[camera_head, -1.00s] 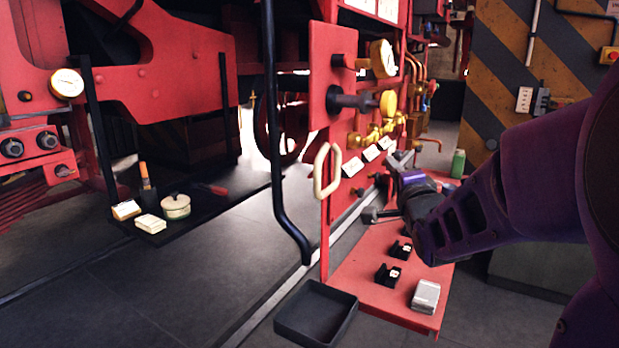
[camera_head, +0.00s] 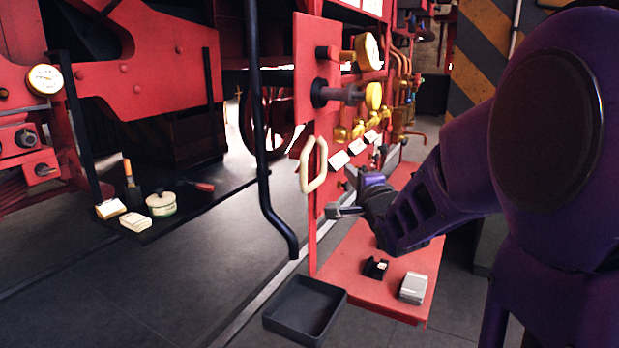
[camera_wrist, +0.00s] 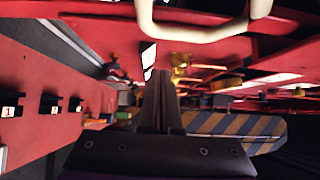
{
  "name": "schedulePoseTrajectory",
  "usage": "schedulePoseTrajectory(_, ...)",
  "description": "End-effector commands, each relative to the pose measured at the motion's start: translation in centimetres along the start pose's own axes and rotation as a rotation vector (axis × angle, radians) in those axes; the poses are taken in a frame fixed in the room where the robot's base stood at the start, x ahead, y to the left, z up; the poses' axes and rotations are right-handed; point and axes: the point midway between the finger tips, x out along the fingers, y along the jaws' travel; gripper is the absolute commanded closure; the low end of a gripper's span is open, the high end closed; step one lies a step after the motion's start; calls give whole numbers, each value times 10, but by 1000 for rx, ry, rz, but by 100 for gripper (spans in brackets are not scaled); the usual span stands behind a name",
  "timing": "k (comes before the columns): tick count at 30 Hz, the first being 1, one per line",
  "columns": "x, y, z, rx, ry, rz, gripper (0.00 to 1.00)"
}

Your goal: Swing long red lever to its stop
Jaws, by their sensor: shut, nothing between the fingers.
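I cannot pick out a long red lever with certainty in either view. The red panel (camera_head: 308,110) carries dark and brass fittings, gauges and a cream loop handle (camera_head: 312,165). My gripper (camera_head: 352,176) is beside the lower part of this panel, right of the cream handle and above the red shelf. In the wrist view its two dark fingers (camera_wrist: 158,100) are together with nothing between them. The cream handle crosses the top of the wrist view (camera_wrist: 200,32), apart from the fingers. My forearm hides part of the shelf and whatever lies behind it.
The red shelf (camera_head: 345,250) holds a black block (camera_head: 375,268) and a pale box (camera_head: 413,288). A grey metal piece (camera_head: 345,211) is near my gripper. A bent black rail (camera_head: 262,150) stands to the left, and a black tray (camera_head: 305,308) is below.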

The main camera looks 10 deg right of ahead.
Motion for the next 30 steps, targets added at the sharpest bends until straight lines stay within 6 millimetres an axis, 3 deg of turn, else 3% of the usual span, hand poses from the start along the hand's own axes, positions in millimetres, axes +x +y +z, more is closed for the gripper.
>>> schedulePoseTrajectory(8,61,1,1,0,-2,0,100)
schedulePoseTrajectory(10,48,0,13,1,-3,-1,100)
schedulePoseTrajectory(16,34,0,28,0,-1,-1,100)
schedulePoseTrajectory(30,31,0,31,0,0,0,100)
